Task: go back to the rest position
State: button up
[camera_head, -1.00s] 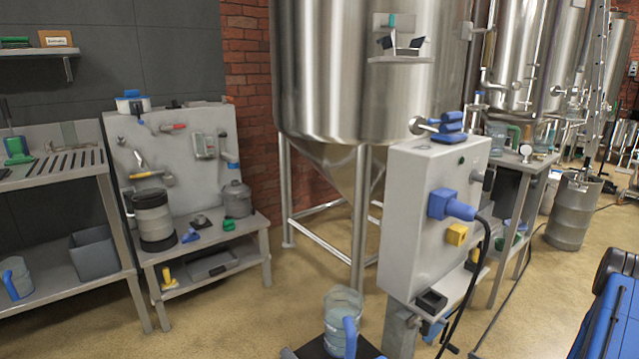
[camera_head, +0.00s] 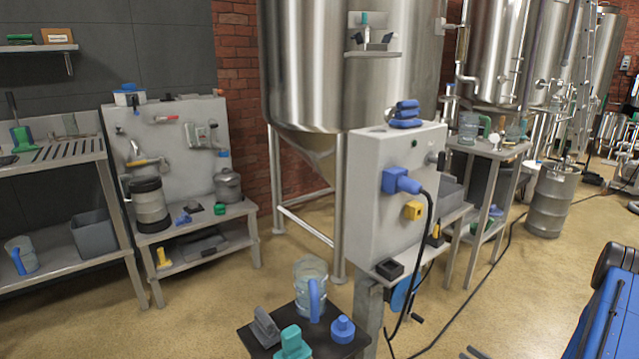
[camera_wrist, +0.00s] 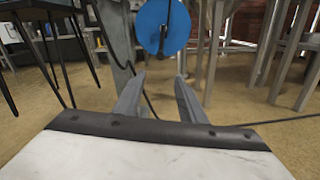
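My gripper (camera_wrist: 156,82) shows in the wrist view with its two grey fingers apart. Nothing is held between them; floor and a cable show through the gap. A blue disc (camera_wrist: 162,26) hangs beyond the fingers, apart from them. My gripper does not show in the head view.
A grey control box (camera_head: 392,190) with a blue plug (camera_head: 400,182) and a hanging cable stands in the middle. A low dark table in front bears a clear jug (camera_head: 310,278). A bench (camera_head: 205,230) stands left, a steel keg (camera_head: 553,200) right.

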jog(key=s+a+r+n+g+y, duration=0.1)
jog(key=s+a+r+n+g, duration=0.3)
jog(key=a+r, duration=0.4)
jog(key=s+a+r+n+g, duration=0.2)
jog(key=a+r+n+g, duration=0.4)
jog(key=r, duration=0.4)
jog(key=s+a+r+n+g+y, duration=0.1)
jog(key=s+a+r+n+g, duration=0.2)
jog(key=a+r+n, duration=0.5)
jog(key=s+r+n+t+h, duration=0.1)
jog(key=s+r+n+h, duration=0.5)
jog(key=s, duration=0.6)
jog(key=s+r+n+t+h, duration=0.2)
jog(key=s+r+n+h, duration=0.4)
jog(key=s+r, duration=0.5)
jog(key=shift+s+a+r+n+t+h, duration=0.25)
jog(key=shift+s+n+t+h, duration=0.1)
jog(key=shift+h, duration=0.15)
